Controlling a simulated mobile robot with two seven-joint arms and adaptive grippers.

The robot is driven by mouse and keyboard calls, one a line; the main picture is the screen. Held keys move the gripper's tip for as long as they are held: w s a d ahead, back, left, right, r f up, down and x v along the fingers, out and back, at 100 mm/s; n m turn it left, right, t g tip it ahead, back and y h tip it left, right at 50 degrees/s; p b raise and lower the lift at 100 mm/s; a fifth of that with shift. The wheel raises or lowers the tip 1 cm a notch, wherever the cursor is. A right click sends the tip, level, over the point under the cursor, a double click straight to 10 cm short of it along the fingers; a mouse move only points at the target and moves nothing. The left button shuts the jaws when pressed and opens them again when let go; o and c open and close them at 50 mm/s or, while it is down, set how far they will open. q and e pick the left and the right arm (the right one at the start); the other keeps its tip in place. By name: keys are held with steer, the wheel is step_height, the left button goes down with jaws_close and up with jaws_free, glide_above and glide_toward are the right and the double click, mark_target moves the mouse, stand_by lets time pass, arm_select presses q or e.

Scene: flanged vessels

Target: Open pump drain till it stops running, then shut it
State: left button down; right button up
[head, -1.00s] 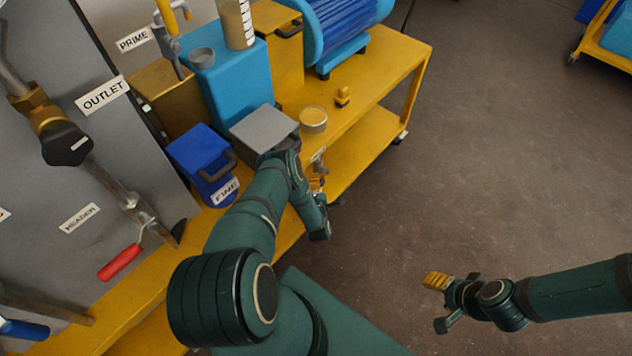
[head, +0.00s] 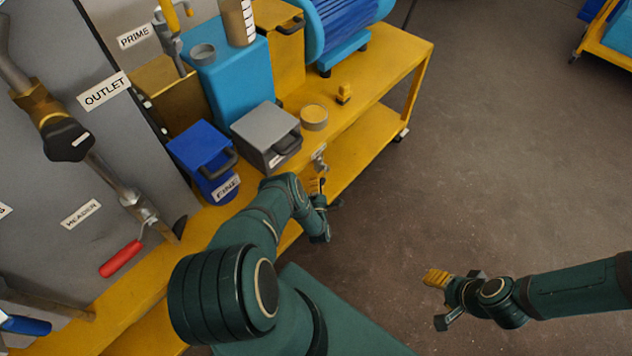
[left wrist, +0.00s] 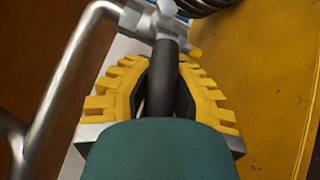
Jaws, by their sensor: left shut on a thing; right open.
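The drain valve (left wrist: 160,18) is a small silver fitting with a black lever handle (left wrist: 160,85) in the left wrist view. My left gripper (left wrist: 158,72) has its yellow ridged fingers on either side of that handle and is shut on it. In the head view the valve (head: 320,164) sits at the front edge of the yellow pump cart, with my left gripper (head: 318,188) just below it. Whether liquid is running from the drain cannot be made out. My right gripper (head: 438,301) is open and empty over the floor.
A grey panel with pipes and a red handle (head: 121,259) stands at left.

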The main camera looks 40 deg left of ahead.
arm_select(q)
steer(key=shift+d+f+n+t, duration=0.3)
steer(key=shift+f+n, duration=0.1)
steer(key=shift+f, duration=0.1)
steer(key=c, duration=0.8)
jaws_free()
steer(key=shift+w+a+r, duration=0.1)
steer(key=shift+r, duration=0.1)
